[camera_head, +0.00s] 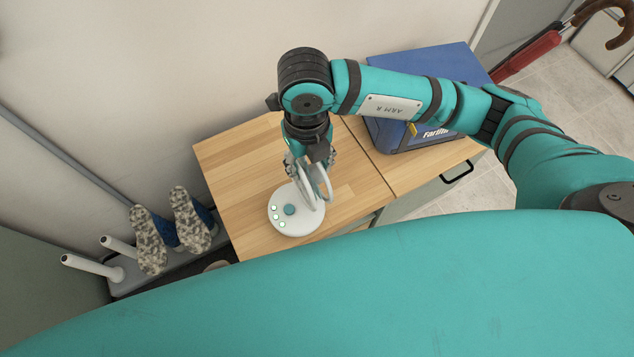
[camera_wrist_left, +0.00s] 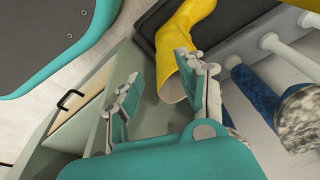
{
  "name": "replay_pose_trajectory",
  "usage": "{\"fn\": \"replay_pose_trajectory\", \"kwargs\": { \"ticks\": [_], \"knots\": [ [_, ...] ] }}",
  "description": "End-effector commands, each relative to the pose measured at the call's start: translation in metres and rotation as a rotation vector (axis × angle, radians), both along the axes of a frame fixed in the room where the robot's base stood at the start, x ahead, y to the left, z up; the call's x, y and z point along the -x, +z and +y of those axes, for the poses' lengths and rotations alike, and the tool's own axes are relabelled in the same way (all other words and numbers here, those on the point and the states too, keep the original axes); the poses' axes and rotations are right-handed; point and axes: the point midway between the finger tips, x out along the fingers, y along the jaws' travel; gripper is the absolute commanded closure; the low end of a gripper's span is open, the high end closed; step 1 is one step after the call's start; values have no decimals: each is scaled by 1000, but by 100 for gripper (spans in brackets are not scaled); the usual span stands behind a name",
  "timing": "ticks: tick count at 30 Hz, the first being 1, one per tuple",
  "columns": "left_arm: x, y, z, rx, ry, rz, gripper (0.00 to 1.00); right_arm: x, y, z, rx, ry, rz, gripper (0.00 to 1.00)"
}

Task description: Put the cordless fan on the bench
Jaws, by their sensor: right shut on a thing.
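The cordless fan (camera_head: 296,215) is white, with a round base that has a grey knob and several small lit buttons. It is over the left part of the wooden bench top (camera_head: 235,150), base towards the camera. I cannot tell whether it touches the wood. My right gripper (camera_head: 309,165) points down from above and is shut on the fan's upper part, hiding some of it.
A blue case (camera_head: 445,62) sits at the back right of the bench. Patterned-sole boots (camera_head: 150,240) and white pegs (camera_head: 95,267) stand left of it. The left wrist view shows a yellow boot (camera_wrist_left: 180,55) close to the left fingers. Bare wood lies left of the fan.

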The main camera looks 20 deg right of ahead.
Motion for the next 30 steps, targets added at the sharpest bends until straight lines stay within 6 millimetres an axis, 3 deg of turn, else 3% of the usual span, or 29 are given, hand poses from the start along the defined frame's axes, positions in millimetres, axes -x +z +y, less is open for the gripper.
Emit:
{"fn": "replay_pose_trajectory", "kwargs": {
  "ticks": [6,12,17,25,30],
  "knots": [
    [-2,4,0,0,0,-3,60,-47,-2,3,-5,-2,-3,100],
    [-5,8,0,1,1,-8,60,-68,-4,3,-5,1,-4,100],
    [-4,7,0,-1,1,0,60,-71,-8,3,-5,3,-3,100],
    [-10,19,-1,2,2,-12,60,-71,-38,3,-5,2,-2,100],
    [-14,25,-2,3,3,-23,60,-71,-39,4,-6,3,-4,100]
  ]
}}
